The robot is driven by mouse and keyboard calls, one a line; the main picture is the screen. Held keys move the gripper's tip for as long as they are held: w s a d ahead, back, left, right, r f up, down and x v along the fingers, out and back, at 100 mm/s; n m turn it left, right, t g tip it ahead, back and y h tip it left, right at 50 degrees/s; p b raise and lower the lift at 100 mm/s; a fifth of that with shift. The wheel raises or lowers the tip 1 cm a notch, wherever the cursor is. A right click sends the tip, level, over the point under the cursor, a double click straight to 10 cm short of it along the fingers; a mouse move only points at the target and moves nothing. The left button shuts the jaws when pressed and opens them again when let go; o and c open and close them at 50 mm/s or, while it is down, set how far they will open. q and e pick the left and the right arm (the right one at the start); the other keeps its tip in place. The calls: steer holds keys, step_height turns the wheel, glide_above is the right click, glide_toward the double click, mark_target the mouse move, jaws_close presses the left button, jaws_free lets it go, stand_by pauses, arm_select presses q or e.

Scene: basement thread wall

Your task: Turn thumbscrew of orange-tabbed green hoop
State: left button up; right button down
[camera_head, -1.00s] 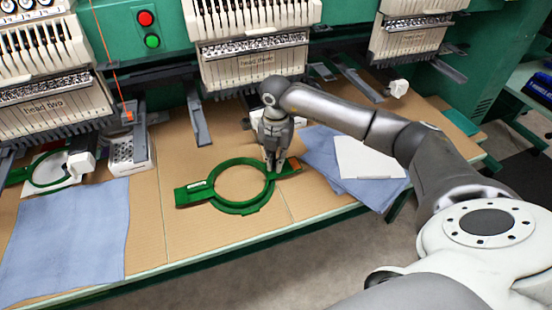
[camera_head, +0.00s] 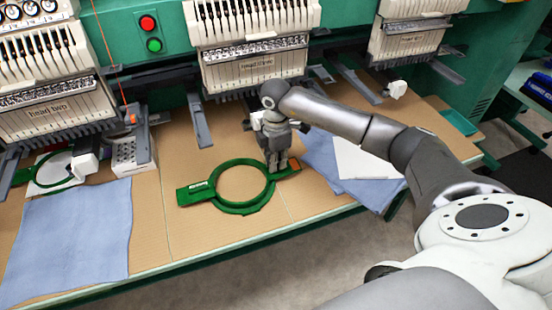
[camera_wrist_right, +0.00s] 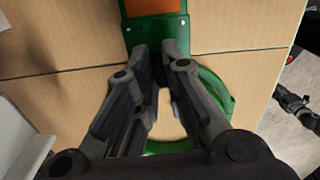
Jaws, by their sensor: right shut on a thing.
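The green hoop (camera_head: 214,200) lies flat on the tan tabletop, with an orange tab (camera_head: 294,166) at its right end and a white label on its left arm. My right gripper (camera_head: 278,170) points down at the ring's right side, just left of the tab. In the right wrist view, the orange tab (camera_wrist_right: 157,6) is at the top and the green ring (camera_wrist_right: 216,88) shows behind the fingers. The right gripper (camera_wrist_right: 161,95) is shut on a small part there, at the thumbscrew's place; the fingers hide it. My left gripper does not show in the head view.
Blue cloth (camera_head: 75,230) lies at the left. More blue cloth (camera_head: 322,150) with a white sheet (camera_head: 366,160) lies right of the hoop. Machine heads (camera_head: 255,60) hang behind. Another green hoop (camera_head: 50,165) is at far left. The table's front edge (camera_head: 240,243) is close.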

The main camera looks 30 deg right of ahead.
steer(key=shift+m, duration=0.6)
steer(key=c, duration=1.5)
jaws_free()
step_height(320, 180, up, 12)
steer(key=shift+r, duration=0.1)
